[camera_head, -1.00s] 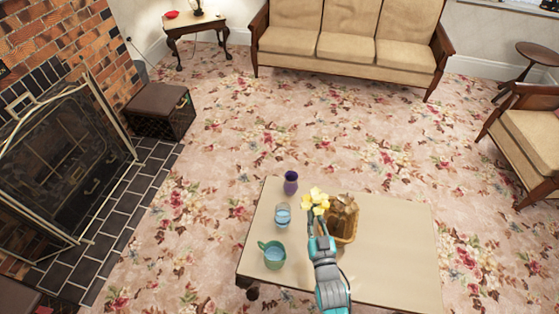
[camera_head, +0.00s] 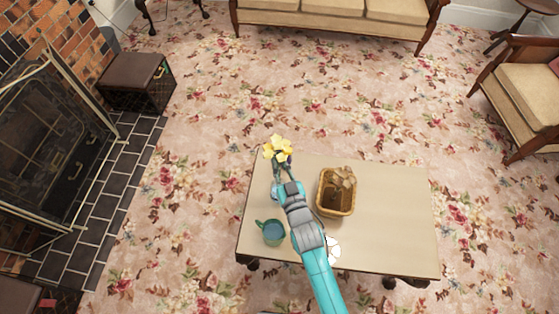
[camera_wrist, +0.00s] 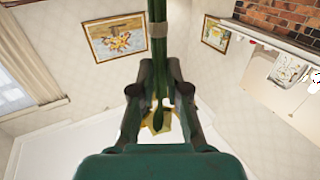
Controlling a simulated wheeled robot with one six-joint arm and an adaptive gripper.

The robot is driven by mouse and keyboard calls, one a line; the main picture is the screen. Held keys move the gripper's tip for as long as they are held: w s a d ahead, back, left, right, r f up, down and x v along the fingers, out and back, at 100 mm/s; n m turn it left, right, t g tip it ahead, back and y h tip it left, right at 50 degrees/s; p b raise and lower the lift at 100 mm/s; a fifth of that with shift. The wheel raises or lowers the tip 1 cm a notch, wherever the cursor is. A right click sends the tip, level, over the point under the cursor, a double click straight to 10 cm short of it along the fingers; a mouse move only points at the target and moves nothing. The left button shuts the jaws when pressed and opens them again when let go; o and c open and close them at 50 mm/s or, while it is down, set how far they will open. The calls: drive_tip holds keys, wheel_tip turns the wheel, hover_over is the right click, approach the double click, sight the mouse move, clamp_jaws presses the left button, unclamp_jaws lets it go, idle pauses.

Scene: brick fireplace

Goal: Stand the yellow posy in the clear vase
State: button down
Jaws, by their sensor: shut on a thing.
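The yellow posy (camera_head: 277,148) is held by my gripper (camera_head: 283,174), which is shut on its stems over the left part of the table. In the wrist view the green stems (camera_wrist: 157,40), with a pale tie round them, run between the fingers of my gripper (camera_wrist: 159,92), and some yellow shows beyond. The clear vase (camera_head: 274,190) stands on the table, mostly hidden behind my gripper; only a bluish bit of its left side shows. From this view I cannot tell how high the posy is above it.
A green mug (camera_head: 271,232) with blue liquid stands near the table's front left. A wicker basket (camera_head: 337,208) with brown contents stands right of my gripper. A purple vase (camera_head: 289,160) is mostly hidden behind the posy. The right half of the table (camera_head: 395,220) is clear.

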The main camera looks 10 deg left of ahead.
wheel_tip(320, 180, down, 13)
drive_tip(key=shift+r, duration=0.2)
idle(2.1)
idle(0.5)
drive_tip(key=c, duration=1.1)
unclamp_jaws()
drive_tip(key=v, duration=1.2)
